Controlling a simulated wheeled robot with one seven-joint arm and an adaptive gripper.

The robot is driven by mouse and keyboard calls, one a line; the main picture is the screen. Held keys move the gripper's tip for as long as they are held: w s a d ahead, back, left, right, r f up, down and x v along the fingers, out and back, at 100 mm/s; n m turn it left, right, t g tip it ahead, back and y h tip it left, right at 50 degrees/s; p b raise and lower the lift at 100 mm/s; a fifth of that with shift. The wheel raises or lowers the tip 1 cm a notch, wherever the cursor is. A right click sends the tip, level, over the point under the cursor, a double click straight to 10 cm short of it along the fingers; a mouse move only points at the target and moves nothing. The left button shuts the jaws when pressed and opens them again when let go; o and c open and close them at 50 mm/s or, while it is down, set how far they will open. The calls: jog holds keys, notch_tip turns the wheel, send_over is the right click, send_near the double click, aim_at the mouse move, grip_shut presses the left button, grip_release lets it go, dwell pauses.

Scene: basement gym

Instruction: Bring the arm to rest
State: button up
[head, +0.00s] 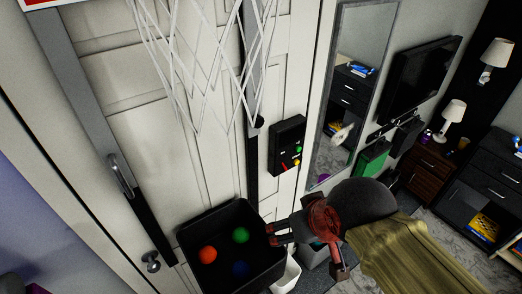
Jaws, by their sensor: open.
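My gripper (272,234) is in the lower middle of the head view, pointing left, with its fingers apart and nothing seen between them. Its fingertips appear at the right rim of a black bin (205,221); whether they touch it I cannot tell. My arm reaches in from the lower right. In the bin lie an orange ball (208,254), a green ball (241,235) and a dark blue ball (240,268).
A white net (205,60) hangs above the bin, before a white door (150,120). A small black panel (287,145) is on the wall. A mirror (340,95), a television (420,78) and dark drawers (478,185) stand right. Beneath my gripper is a white container (288,276).

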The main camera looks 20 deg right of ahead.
notch_tip(320, 180, down, 20)
jog(key=b, duration=1.9)
